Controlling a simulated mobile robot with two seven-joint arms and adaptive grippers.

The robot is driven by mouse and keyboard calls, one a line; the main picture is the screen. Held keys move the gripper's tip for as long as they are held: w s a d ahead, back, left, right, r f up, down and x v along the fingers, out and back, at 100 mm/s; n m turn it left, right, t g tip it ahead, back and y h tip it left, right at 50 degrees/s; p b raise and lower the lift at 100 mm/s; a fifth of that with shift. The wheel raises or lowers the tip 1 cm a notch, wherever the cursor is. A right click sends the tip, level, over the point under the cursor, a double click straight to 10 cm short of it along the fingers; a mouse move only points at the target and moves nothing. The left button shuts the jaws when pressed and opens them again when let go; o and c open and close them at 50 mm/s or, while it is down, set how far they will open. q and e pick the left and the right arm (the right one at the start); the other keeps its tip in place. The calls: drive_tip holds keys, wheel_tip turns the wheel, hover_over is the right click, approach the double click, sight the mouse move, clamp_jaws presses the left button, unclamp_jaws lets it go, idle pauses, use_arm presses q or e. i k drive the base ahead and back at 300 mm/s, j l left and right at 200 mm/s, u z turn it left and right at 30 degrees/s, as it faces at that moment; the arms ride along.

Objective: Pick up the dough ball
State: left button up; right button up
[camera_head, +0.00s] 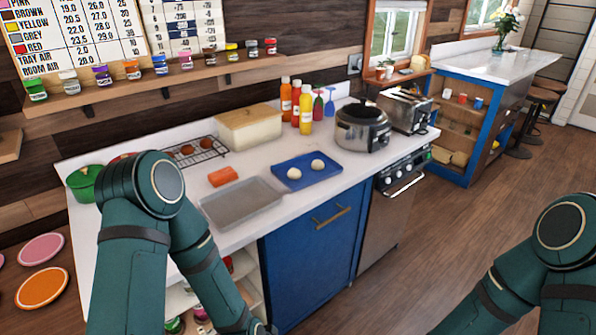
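Two pale round dough balls lie apart on a blue tray (306,180) on the white counter. One dough ball (294,173) is on the left of the tray and the other dough ball (317,165) is to its right. My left arm comes in from the left, in front of the counter, and its lower end runs down to the bottom edge of the picture. My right arm is at the lower right, over the floor. The fingers of both grippers are out of the picture. Nothing touches the dough balls.
A grey metal pan (241,202) and an orange-red block (222,176) sit left of the tray. A silver cooker (361,130) and toaster (404,110) stand to its right. Sauce bottles (306,110) and a beige bin (248,127) stand behind.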

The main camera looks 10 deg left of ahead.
sight(293, 174)
drive_tip(key=i+l+u, duration=0.35)
drive_tip(key=i+l, duration=0.5)
drive_tip(key=l, duration=0.1)
